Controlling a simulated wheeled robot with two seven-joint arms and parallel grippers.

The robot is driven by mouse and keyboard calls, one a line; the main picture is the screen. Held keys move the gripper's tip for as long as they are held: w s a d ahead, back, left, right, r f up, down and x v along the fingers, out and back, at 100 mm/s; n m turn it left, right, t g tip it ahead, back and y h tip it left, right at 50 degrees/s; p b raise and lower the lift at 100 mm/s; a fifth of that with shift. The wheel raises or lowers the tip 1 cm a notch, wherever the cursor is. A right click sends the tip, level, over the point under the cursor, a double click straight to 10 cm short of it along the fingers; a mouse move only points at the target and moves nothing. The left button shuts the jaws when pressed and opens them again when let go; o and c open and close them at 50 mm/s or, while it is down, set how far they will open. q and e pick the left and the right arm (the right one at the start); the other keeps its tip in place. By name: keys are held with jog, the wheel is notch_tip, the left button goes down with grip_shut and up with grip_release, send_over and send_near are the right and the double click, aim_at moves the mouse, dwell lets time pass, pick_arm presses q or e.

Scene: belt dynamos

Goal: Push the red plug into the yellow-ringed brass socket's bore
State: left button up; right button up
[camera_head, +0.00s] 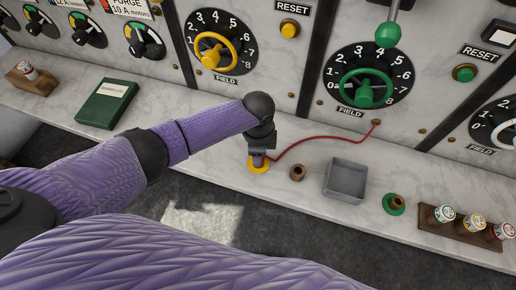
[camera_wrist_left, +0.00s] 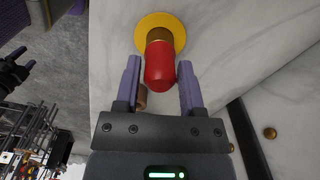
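The yellow-ringed brass socket (camera_head: 259,168) stands on the marble ledge, mostly hidden under my left gripper (camera_head: 259,152) in the head view. The left wrist view shows its yellow ring (camera_wrist_left: 178,22) and brass body (camera_wrist_left: 158,35). The red plug (camera_wrist_left: 160,68) is in line with the socket and covers its mouth; how deep it sits in the bore is hidden. My left gripper (camera_wrist_left: 160,80) has its fingers on both sides of the plug, with narrow gaps showing, so it looks open.
A red cord (camera_head: 318,137) runs to the panel. A plain brass socket (camera_head: 297,172), a grey tray (camera_head: 346,180) and a green-ringed socket (camera_head: 394,204) stand to the right. A green book (camera_head: 107,104) lies left. Handwheels (camera_head: 213,52) project from the panel behind.

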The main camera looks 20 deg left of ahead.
pick_arm(q)
jog(key=o, duration=0.3)
jog(key=shift+o, duration=0.2)
notch_tip(320, 180, up, 10)
jog(key=p, duration=0.3)
jog(key=shift+f, duration=0.2)
jog(key=shift+r, duration=0.25)
